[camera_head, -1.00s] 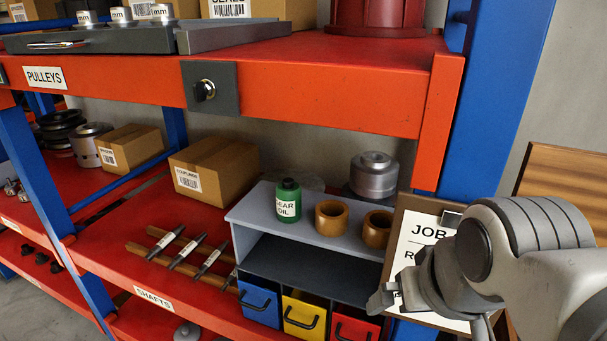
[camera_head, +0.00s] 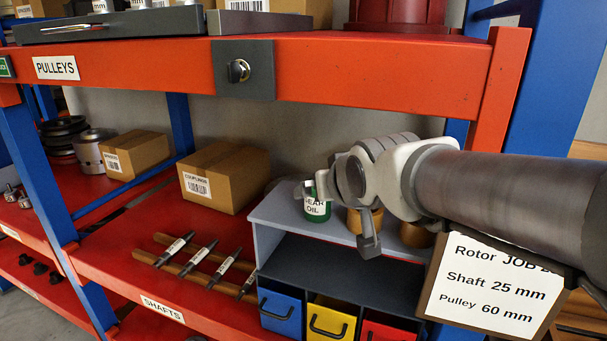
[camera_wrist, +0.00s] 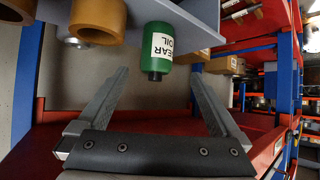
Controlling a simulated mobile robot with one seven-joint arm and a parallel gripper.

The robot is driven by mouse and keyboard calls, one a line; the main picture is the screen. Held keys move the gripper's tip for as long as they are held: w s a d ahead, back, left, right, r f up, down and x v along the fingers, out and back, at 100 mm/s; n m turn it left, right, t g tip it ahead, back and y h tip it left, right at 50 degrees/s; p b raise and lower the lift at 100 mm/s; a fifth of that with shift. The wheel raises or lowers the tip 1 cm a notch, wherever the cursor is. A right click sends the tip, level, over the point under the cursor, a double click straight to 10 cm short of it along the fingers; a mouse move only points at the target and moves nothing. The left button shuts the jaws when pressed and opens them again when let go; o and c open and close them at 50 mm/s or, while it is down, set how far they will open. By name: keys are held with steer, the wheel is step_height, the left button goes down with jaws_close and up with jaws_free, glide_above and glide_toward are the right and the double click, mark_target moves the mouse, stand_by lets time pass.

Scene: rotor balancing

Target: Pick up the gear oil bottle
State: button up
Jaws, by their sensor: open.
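The green gear oil bottle (camera_head: 317,208) with a white label stands upright on top of the grey drawer unit (camera_head: 270,217). My gripper partly hides it in the head view. In the wrist view the bottle (camera_wrist: 164,50) shows upside down, with its dark cap between and beyond the two fingers. My gripper (camera_wrist: 151,95) is open and empty, its fingers on either side of the bottle's line and apart from it. In the head view my gripper (camera_head: 338,215) is in front of the bottle and the bushings.
Brown bushings (camera_wrist: 97,18) stand beside the bottle on the unit. The orange upper shelf beam (camera_head: 370,80) runs above my arm. A cardboard box (camera_head: 224,177) and several shafts (camera_head: 205,258) lie to the left. A job board (camera_head: 495,290) is at right.

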steer(key=x, duration=0.5)
steer(key=shift+w+f, duration=0.1)
steer(key=shift+f, duration=0.05)
steer(key=shift+d+x, duration=0.2)
steer(key=shift+x, duration=1.3)
steer(key=shift+d+x, duration=0.15)
steer(key=shift+x, duration=1.3)
steer(key=shift+w+a+f, duration=0.1)
steer(key=shift+w+f, duration=0.05)
steer(key=shift+w, duration=0.3)
jaws_close()
